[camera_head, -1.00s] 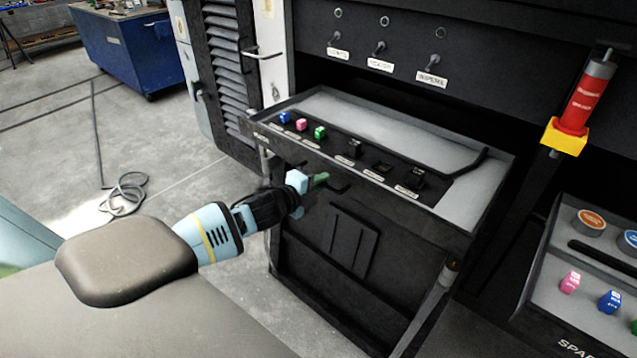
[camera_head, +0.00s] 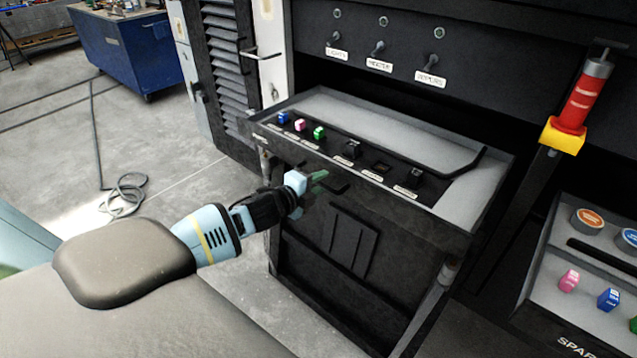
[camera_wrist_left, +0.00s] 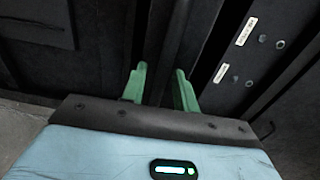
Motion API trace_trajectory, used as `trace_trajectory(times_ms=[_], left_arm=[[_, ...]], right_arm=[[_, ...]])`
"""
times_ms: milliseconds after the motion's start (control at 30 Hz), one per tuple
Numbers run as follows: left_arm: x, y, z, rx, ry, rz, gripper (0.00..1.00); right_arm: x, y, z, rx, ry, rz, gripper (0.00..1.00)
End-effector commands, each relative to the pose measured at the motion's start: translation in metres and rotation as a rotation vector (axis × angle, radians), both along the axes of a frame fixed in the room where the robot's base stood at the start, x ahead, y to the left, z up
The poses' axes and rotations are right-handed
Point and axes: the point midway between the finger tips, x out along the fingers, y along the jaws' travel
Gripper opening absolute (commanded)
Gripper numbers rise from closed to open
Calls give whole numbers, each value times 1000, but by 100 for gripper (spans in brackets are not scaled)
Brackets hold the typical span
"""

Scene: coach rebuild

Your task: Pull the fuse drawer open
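The fuse drawer (camera_head: 425,213) stands out from the dark cabinet in the head view, its grey top tray showing. Blue, pink and green fuses and several black slots line its front strip. A dark handle (camera_head: 334,188) sits on its front face. My left gripper (camera_head: 318,182) is at the drawer's front, close to the handle. In the wrist view its green fingers (camera_wrist_left: 159,88) are apart, with a dark bar (camera_wrist_left: 166,45) running between and beyond them. I cannot tell if they touch it. My right gripper is not in view.
A panel with three switches (camera_head: 378,48) is above the drawer. A red and yellow cylinder (camera_head: 580,100) stands at the right, above a spares tray (camera_head: 590,255). A louvred door (camera_head: 222,65) is at the left. The floor at left is open, with a coiled cable (camera_head: 128,193).

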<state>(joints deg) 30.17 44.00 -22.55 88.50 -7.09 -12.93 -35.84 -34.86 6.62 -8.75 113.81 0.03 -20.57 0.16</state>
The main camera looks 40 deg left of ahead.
Motion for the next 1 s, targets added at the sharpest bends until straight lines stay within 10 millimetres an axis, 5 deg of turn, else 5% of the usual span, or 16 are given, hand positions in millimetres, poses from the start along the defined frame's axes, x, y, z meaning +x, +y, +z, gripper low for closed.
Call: trace_trajectory(times_ms=[600, 1000], left_arm=[[-66, 5, 14, 0, 0, 0, 30], [-74, 6, 16, 1, -1, 0, 30]], right_arm=[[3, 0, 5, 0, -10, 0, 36], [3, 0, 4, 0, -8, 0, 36]])
